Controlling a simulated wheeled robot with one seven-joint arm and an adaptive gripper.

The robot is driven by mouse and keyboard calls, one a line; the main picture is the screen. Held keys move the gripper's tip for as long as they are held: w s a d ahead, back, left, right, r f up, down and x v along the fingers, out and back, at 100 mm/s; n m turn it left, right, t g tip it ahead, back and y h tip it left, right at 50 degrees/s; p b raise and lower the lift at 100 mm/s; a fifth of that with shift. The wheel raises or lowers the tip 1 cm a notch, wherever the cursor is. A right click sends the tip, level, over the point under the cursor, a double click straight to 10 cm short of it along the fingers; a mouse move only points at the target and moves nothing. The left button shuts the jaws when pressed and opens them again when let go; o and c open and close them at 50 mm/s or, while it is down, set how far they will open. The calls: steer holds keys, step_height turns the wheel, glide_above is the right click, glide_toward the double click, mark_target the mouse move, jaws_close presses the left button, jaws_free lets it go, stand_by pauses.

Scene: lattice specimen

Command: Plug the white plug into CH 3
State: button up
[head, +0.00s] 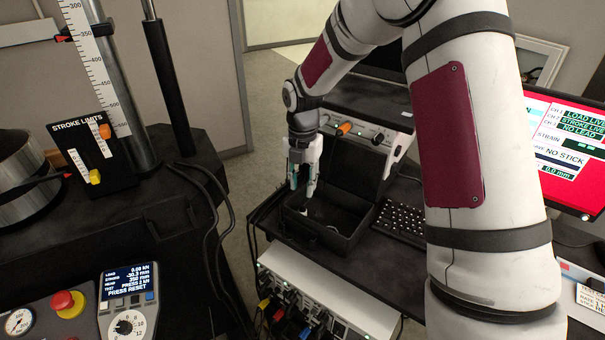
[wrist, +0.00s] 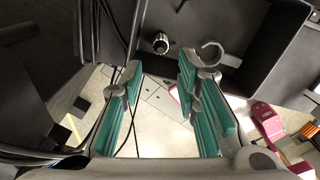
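My gripper (head: 303,172) points down just above an open black case (head: 368,240). In the wrist view its teal-padded fingers (wrist: 155,100) stand apart with nothing between them. A small white piece (head: 304,211) shows inside the case below the fingers; it may be the white plug. In the wrist view a short round connector-like piece (wrist: 160,43) and a grey hook-shaped piece (wrist: 210,53) lie in the dark case, beyond the fingertips. A white channel unit (head: 335,292) below the case has several coloured plugs in its front. I cannot read which socket is CH 3.
A keyboard (head: 403,222) lies right of the case. A grey instrument box (head: 362,115) stands behind it. A red monitor (head: 570,150) reads "NO LEAD" on one line. At left are the test machine and its handset (head: 130,300); dark cables hang between.

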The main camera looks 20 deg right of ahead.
mark_target(303, 210)
step_height(303, 210, down, 11)
steer(key=shift+f, duration=0.1)
stand_by(0.3)
steer(key=shift+c, duration=0.3)
jaws_close()
